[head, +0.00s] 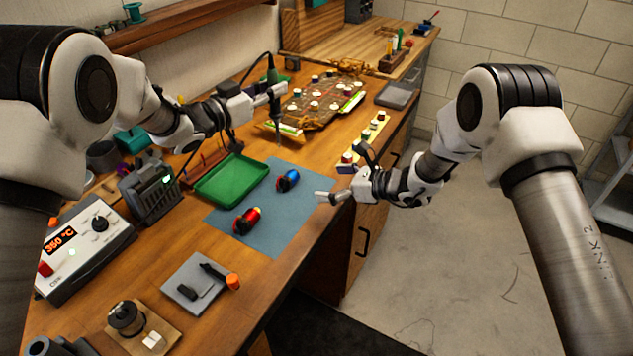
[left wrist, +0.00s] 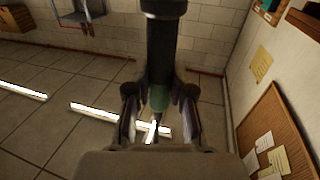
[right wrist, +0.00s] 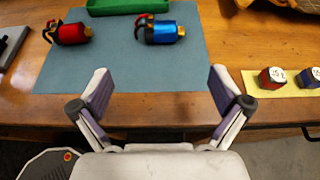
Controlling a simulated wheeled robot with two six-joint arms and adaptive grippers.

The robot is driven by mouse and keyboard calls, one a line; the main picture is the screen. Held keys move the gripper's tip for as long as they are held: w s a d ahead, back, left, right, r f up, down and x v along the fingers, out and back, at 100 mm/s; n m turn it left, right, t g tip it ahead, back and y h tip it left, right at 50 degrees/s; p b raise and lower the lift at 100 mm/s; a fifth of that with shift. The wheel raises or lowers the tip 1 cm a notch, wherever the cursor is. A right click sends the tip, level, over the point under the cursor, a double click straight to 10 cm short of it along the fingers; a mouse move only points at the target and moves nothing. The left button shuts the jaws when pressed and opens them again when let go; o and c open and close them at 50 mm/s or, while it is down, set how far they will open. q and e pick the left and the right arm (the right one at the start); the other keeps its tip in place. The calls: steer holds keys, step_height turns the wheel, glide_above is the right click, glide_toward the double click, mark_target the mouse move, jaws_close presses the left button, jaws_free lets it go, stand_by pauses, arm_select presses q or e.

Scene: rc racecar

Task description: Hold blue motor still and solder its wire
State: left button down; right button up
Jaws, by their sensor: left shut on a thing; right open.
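The blue motor (head: 288,180) lies on its side on the blue-grey mat (head: 283,219), near the green tray. It also shows in the right wrist view (right wrist: 165,33), with dark and red wire at its left end and a brass-coloured tip at its right. My left gripper (head: 277,97) is shut on the soldering iron (head: 272,74), holding it upright above the bench, tip down, behind the mat. The iron's dark handle fills the middle of the left wrist view (left wrist: 163,55). My right gripper (head: 325,197) is open and empty at the mat's right edge, apart from the blue motor.
A red motor (head: 248,220) lies on the mat, nearer the front. A green tray (head: 232,180) stands behind the mat on the left. The soldering station (head: 85,240) reads about 350 °C. A yellow strip with several small pots (head: 365,139) lies along the bench's right edge.

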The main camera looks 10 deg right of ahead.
mark_target(294, 182)
arm_select(q)
steer(key=shift+w+f, duration=0.1)
arm_select(e)
steer(key=x, duration=1.1)
steer(key=shift+d+f, duration=0.1)
steer(key=shift+f, duration=0.1)
